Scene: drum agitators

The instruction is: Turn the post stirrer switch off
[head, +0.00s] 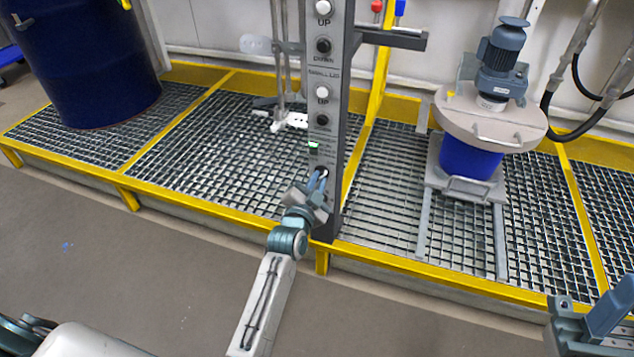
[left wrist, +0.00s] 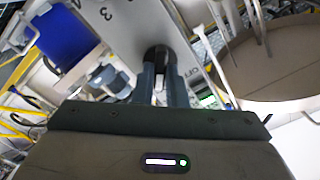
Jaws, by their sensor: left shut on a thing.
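The grey control post (head: 322,135) stands upright in the middle of the head view. Low on its face is the dark post stirrer switch (head: 324,172), mostly covered by my left gripper (head: 318,183). In the left wrist view, the fingers of that gripper (left wrist: 160,85) are closed around the switch's dark knob (left wrist: 157,55) on the grey panel. The knob's exact angle is hidden. A small green-lit display (head: 313,145) sits just above the switch. Part of my right gripper (head: 592,318) shows at the lower right, away from the post; its finger gap is unclear.
White and black UP/DOWN buttons (head: 323,93) line the post above. A blue drum (head: 85,60) stands at left. A lidded drum with a motor (head: 503,65) stands at right. Yellow-edged grating (head: 205,150) lies around the post; the floor in front is clear.

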